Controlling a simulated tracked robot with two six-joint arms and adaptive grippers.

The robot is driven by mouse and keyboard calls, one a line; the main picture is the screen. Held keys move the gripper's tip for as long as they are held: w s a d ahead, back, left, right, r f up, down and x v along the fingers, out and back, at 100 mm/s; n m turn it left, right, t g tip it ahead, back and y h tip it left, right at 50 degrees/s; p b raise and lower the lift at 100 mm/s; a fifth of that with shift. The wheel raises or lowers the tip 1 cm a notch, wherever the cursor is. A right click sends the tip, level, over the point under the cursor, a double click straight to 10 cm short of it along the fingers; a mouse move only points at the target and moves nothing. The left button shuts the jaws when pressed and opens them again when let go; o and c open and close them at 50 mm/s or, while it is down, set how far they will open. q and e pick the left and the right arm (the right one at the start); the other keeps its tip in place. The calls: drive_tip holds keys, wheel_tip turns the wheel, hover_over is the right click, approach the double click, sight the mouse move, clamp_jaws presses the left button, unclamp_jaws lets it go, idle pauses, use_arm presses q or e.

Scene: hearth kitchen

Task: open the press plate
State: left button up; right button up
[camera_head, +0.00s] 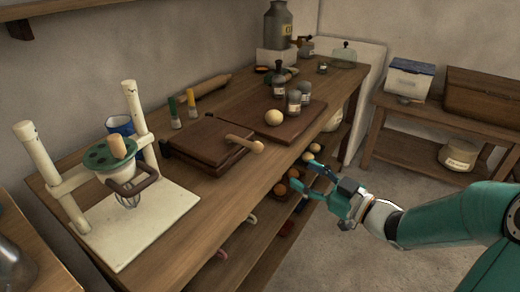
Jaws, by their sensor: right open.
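The press plate (205,142) is a dark wooden slab lying flat and closed on the counter, left of the middle. Its light wooden handle (245,144) sticks out to the right toward the counter's front edge. Hinge-like dark parts show at its left end. My right gripper (301,171) is teal, with its two fingers spread apart and nothing between them. It is in front of the counter's edge, to the right of and lower in the picture than the handle, and apart from it. My left gripper is not in view.
A dark board (275,128) with a pale round ball (274,117) and jars lies behind the handle. Shelves below the counter (228,205) hold round items. The floor at right is clear.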

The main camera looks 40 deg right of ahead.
sight(262, 150)
drive_tip(key=w+a, duration=0.1)
drive_tip(key=w, duration=0.4)
drive_tip(key=w+a, duration=0.1)
drive_tip(key=w, duration=0.5)
drive_tip(key=w+a, duration=0.1)
drive_tip(key=w, duration=0.4)
drive_tip(key=shift+w+a+r+p, duration=0.15)
drive_tip(key=shift+p, duration=0.2)
drive_tip(key=shift+c, duration=0.2)
clamp_jaws()
